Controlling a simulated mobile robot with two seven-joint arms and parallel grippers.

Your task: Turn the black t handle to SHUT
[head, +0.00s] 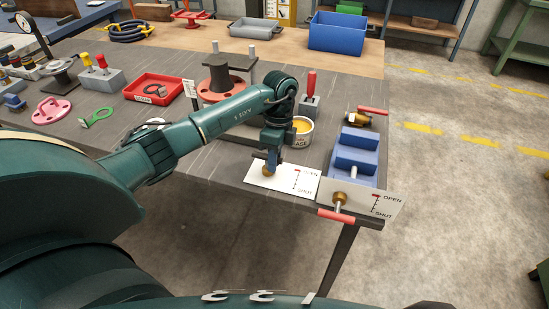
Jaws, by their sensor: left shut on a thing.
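My left gripper (270,156) reaches down from above at the front edge of the table and is shut on the black T handle (259,155). The gripper hides most of the handle, so its exact angle is hard to tell. A brass stem (267,170) shows just below the jaws. My right gripper is not in view.
Right of it, a second OPEN/SHUT plate (371,208) has a red T handle (336,216), before a blue block fixture (355,158). A tin of yellow grease (301,133) stands close behind the gripper. A dark spool (228,72) and red tray (153,88) are farther back.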

